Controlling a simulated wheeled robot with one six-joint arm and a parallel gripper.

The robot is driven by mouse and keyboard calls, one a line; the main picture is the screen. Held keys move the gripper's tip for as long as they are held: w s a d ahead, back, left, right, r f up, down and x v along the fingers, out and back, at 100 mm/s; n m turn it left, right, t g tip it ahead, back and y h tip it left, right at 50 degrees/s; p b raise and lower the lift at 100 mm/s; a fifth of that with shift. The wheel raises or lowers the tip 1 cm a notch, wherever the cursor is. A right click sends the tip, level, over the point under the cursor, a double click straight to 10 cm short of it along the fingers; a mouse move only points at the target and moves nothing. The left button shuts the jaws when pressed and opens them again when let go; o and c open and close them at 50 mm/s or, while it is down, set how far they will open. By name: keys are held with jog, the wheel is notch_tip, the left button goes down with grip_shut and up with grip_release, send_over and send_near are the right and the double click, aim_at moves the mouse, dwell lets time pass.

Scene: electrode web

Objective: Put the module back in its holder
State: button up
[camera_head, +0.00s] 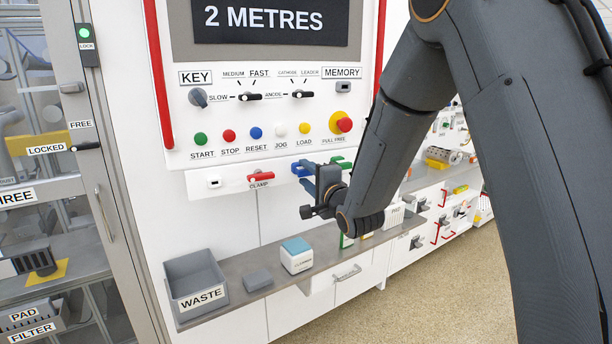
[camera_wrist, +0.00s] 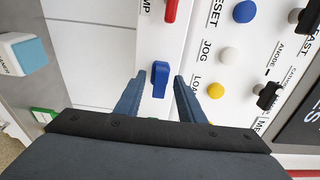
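My gripper (camera_wrist: 160,80) is open, its two blue-grey fingers pointing at the lower strip of the white machine panel. A small bright blue piece (camera_wrist: 160,76) on that strip shows between the fingertips, with gaps on both sides. In the head view the blue piece (camera_head: 300,169) sits right of the red clamp handle (camera_head: 261,177), partly hidden by my gripper (camera_head: 307,186). No piece is labelled as the module, and I cannot tell which one it is. A small grey port (camera_head: 344,87) sits under the MEMORY label. Nothing is held.
Panel knobs and coloured buttons lie above the strip. A grey shelf (camera_head: 262,293) below carries the WASTE bin (camera_head: 199,281), a grey block (camera_head: 257,279) and a white box with a blue-green top (camera_head: 296,256). A green piece (camera_head: 342,163) is near my gripper. A glazed cabinet stands left.

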jog(key=b+v, duration=0.2)
jog(key=v, duration=0.5)
jog(key=shift+s, duration=0.3)
jog(key=shift+d, duration=0.15)
jog(key=s+d+f+n+g+h, duration=0.65)
jog(key=s+d+f, duration=0.25)
jog(key=d+f, duration=0.35)
jog(key=s+d+f+n+g, duration=0.1)
jog(key=s+n+g, duration=0.1)
jog(key=s, duration=0.4)
jog(key=s+d+f+n+g+h, duration=0.1)
jog(key=s+d+f+n+g, duration=0.1)
jog(key=s, duration=0.5)
jog(key=s+d+f+n+g, duration=0.2)
jog(key=s+g, duration=0.2)
jog(key=s, duration=0.2)
jog(key=shift+f, duration=0.25)
jog(key=shift+s, duration=0.1)
